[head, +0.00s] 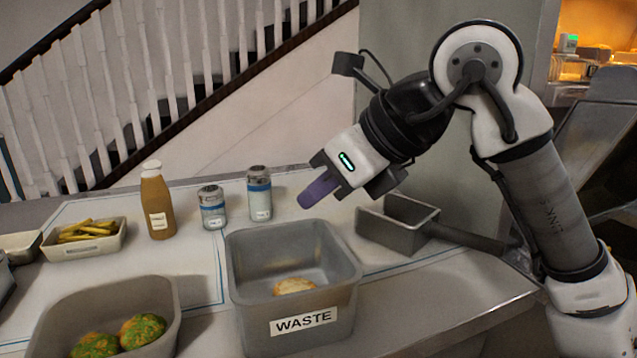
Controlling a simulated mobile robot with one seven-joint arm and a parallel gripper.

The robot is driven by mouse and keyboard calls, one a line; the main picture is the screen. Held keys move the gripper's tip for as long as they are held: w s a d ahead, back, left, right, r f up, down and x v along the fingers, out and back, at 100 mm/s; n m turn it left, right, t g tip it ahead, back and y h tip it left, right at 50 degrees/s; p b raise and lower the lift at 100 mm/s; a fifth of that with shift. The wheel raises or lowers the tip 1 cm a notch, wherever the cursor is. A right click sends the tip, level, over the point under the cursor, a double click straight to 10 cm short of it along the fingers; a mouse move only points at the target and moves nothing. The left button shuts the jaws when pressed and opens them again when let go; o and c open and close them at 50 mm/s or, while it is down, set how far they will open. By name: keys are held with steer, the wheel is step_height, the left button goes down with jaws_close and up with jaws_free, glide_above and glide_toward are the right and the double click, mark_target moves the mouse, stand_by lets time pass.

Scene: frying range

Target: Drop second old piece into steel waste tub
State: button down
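The grey steel waste tub (348,268), with a white WASTE label, stands at the front middle of the counter. One pale golden-brown piece (294,286) lies on its floor. My gripper (313,192) is above the tub's back rim, tilted down and to the left. It is shut on a short purple piece (319,188), which hangs clear of the tub. The fingertips are mostly hidden by the piece and the hand.
A grey tub (168,300) with green-and-orange pieces stands at front left. Behind are a tray of yellow sticks (112,240), a brown bottle (158,205) and two shakers (212,208) (259,195).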

steer(key=shift+f, duration=0.55)
steer(key=c, duration=2.2)
jaws_free()
steer(key=c, duration=1.7)
jaws_free()
steer(key=v, duration=1.4)
steer(key=shift+w+p, duration=0.1)
steer(key=shift+p, duration=0.25)
steer(key=shift+f, duration=0.1)
